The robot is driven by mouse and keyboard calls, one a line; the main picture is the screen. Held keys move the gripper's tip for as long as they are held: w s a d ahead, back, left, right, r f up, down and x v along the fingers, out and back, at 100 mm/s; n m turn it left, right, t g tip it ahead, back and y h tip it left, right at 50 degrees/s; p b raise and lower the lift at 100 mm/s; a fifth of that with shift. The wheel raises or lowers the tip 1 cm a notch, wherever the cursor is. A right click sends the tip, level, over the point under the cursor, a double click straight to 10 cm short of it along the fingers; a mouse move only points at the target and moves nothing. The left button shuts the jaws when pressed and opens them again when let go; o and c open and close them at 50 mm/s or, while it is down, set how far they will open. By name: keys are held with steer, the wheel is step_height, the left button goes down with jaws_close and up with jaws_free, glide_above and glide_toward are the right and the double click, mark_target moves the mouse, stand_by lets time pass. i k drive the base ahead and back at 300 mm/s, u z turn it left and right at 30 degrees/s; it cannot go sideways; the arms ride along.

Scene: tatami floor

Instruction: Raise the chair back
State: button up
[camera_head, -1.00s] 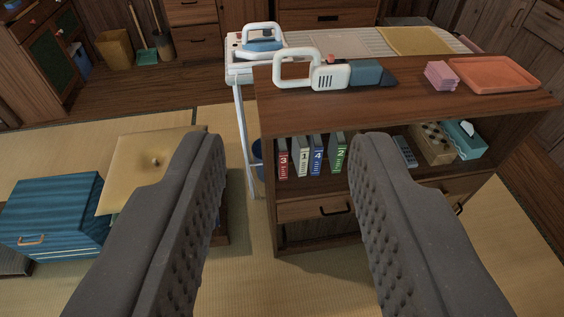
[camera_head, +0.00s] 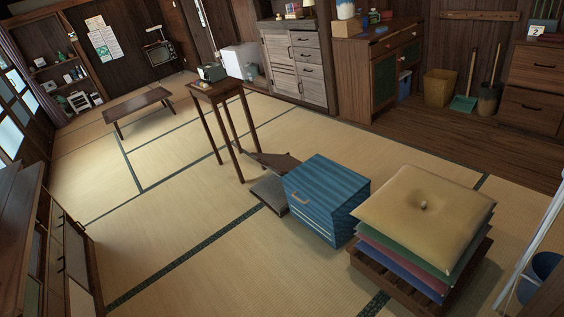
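A low, flat, dark brown thing (camera_head: 268,190) lies on the tatami just left of the blue box. It looks like a legless floor chair with its back lying low, but the blue box hides part of it and I cannot make out its hinge. A thin brown panel (camera_head: 275,161) at its far side slopes only slightly. My gripper is not in view, so I see nothing touching the chair.
A blue drawer box (camera_head: 327,190) and a cushion stack (camera_head: 422,216) stand right of the chair. A tall small table (camera_head: 217,89) stands just behind it. A low table (camera_head: 138,105) is farther back. Open tatami (camera_head: 190,215) lies left and in front; a cabinet (camera_head: 40,240) borders the left.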

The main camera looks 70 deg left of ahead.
mark_target(280, 164)
steer(key=u, duration=2.05)
